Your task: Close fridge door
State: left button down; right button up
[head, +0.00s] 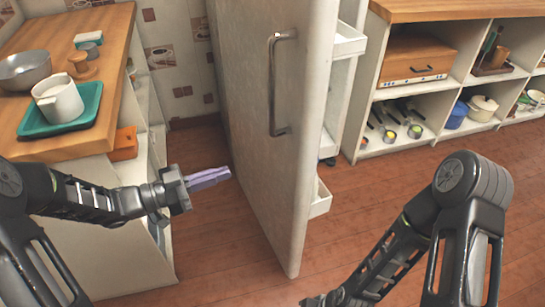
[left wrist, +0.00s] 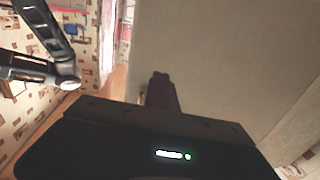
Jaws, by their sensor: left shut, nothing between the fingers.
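The fridge door (head: 262,120) is a tall pale panel standing open in the middle of the head view, with a long metal bar handle (head: 274,85) on it. White door shelves (head: 344,42) show past its right edge. My left gripper (head: 228,173) is shut and empty, pointing right toward the lower left part of the door face. In the left wrist view its dark fingers (left wrist: 161,92) show against the pale door (left wrist: 210,60). I cannot tell whether they touch it. My right arm is at the lower right, and its fingers are not clearly visible. The fridge body is hidden behind the door.
A wooden counter (head: 112,22) at left holds a teal tray (head: 88,119) with a white pitcher (head: 58,98), and a metal bowl (head: 25,71). A white shelf unit (head: 371,60) with pots and a wooden box (head: 416,59) stands at back right. The floor (head: 365,205) right of the door is clear.

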aim_at(284, 153)
pick_arm(q)
jog(key=b+x, duration=0.1)
jog(key=x, duration=1.3)
jog(key=shift+d, duration=0.2)
